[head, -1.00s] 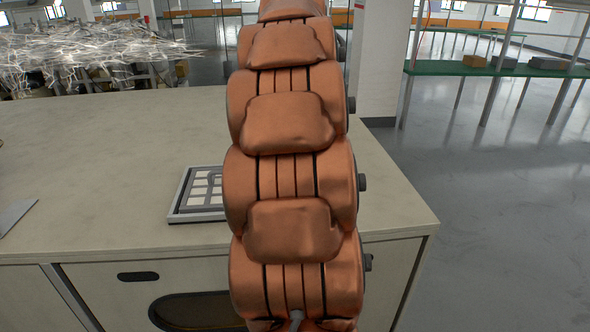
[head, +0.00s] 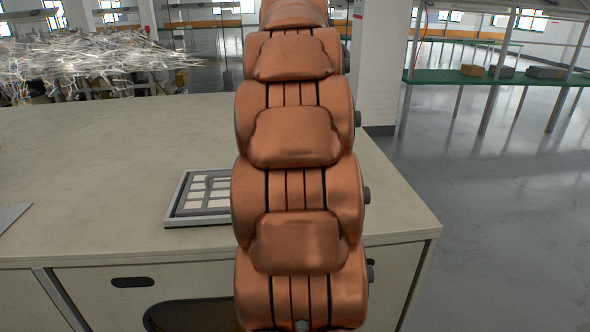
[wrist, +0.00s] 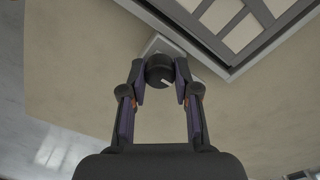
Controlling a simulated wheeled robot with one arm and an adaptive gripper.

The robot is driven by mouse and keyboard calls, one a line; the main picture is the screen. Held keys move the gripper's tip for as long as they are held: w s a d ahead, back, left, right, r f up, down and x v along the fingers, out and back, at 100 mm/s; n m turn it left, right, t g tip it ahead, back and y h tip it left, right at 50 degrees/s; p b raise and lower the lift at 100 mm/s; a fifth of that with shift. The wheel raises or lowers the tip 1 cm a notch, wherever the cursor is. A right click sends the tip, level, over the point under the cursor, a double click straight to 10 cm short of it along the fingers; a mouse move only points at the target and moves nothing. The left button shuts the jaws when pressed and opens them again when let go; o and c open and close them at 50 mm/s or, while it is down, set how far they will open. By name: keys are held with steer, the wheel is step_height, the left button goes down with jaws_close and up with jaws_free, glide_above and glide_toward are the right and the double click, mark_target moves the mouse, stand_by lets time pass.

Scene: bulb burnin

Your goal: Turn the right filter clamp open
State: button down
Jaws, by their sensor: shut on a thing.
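In the wrist view, my gripper (wrist: 160,80) is shut on a round black knob, the filter clamp (wrist: 158,68), with one finger on each side. The knob has a small white mark on its lower right. It sits by a pale grey bracket (wrist: 153,44) beside the filter frame's edge. The filter frame (wrist: 236,68) has a grey rim and pale square panels, at the upper right. In the head view, the filter frame (head: 172,207) lies on the bench, its right part hidden by my arm. My gripper and the clamp are hidden there.
The pale bench top (head: 90,160) is mostly bare around the frame. A flat grey piece (head: 13,215) lies at its left edge. A pillar (head: 379,60) and a green-topped table (head: 500,78) stand beyond. The floor to the right is open.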

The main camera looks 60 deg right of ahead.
steer(key=shift+w, duration=0.1)
steer(key=c, duration=0.9)
jaws_free()
steer(key=shift+o, duration=0.2)
